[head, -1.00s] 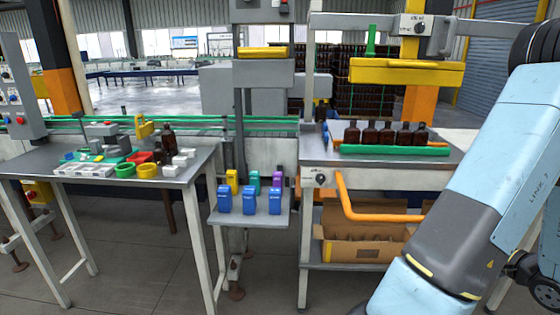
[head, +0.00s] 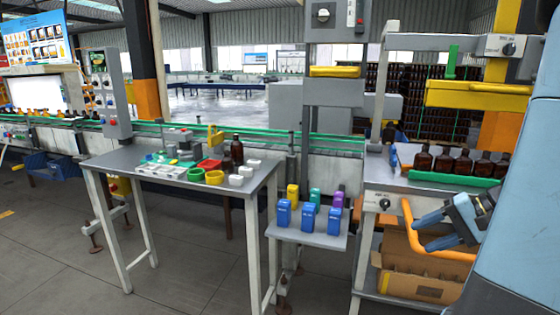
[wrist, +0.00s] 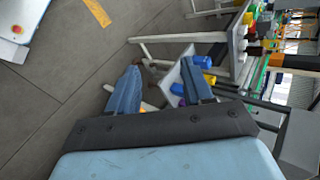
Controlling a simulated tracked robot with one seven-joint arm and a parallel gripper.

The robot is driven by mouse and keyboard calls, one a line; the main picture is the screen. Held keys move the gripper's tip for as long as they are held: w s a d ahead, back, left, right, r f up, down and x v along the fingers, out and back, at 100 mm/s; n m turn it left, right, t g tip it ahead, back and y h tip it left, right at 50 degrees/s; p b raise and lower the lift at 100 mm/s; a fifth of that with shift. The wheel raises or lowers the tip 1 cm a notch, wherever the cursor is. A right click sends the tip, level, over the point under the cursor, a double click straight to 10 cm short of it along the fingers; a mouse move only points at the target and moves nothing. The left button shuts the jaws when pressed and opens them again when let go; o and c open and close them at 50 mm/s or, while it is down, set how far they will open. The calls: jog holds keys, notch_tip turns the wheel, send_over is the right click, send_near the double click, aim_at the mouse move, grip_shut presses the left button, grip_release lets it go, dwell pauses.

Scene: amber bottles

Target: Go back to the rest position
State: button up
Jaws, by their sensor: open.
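My gripper (head: 438,232) shows at the right of the head view, in front of the bottle station and near its orange bent tube. Its two blue fingers are apart with nothing between them. In the wrist view my gripper (wrist: 160,92) points past the small shelf toward the grey floor, its fingers spread and empty. A large light-blue part of my arm fills the right edge of the head view.
A grey table (head: 130,165) with bowls and an amber bottle (head: 237,150) stands left of centre. A small shelf (head: 310,238) holds several coloured containers. Amber bottles (head: 462,165) line a green rail (head: 452,180) at right. An open carton (head: 415,282) sits below. Floor at left is clear.

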jog(key=s+a+r+n+h, duration=0.3)
jog(key=a+r+n+h, duration=0.1)
jog(key=a, duration=0.3)
jog(key=s+a+r+n+h, duration=0.3)
jog(key=a+r+n+h, duration=0.1)
jog(key=a+r, duration=0.2)
jog(key=shift+a+r+t, duration=0.3)
jog(key=shift+a, duration=0.45)
jog(key=shift+c, duration=0.8)
